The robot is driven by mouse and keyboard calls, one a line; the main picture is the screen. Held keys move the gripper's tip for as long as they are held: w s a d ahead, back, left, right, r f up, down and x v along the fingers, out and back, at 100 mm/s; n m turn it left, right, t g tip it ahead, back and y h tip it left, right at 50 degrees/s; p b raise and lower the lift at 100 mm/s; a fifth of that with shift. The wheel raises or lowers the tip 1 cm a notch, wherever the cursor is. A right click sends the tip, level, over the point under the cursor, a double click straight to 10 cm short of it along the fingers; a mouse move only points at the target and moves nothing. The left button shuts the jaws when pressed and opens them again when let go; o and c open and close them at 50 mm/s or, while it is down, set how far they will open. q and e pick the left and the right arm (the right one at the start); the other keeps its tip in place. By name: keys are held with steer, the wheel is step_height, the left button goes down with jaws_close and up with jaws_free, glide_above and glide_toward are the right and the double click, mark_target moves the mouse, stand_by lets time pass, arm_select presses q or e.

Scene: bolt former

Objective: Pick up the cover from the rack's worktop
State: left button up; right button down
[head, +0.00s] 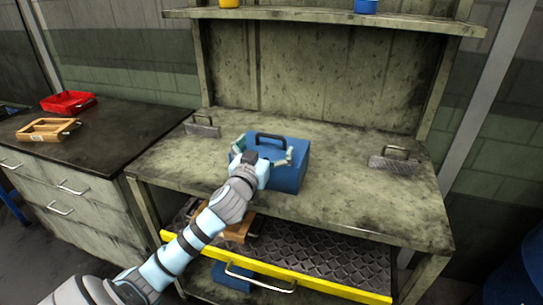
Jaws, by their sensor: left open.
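The blue cover (291,177), box-shaped with a black handle on top, stands on the rack's worktop (340,205), near its middle. My left gripper (264,150) comes in from the lower left and is open in front of the cover. Its fingers are spread to either side of the black handle (270,137) in the picture. Whether they touch the cover is not clear. The gripper hides part of the cover's top and front. My right gripper is not in view.
Metal plates with handles lie on the worktop at the left (202,128) and right (393,163) of the cover. A yellow-edged drawer (270,274) sticks out below. A shelf (320,15) runs above. A red crate (68,102) and a wooden crate (47,130) sit on the left cabinet.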

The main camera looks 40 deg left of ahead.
mark_target(271, 138)
arm_select(q)
steer(key=x, duration=0.4)
steer(key=shift+d, duration=0.1)
steer(key=shift+s, duration=0.1)
steer(key=c, duration=1.7)
steer(key=shift+r, duration=0.1)
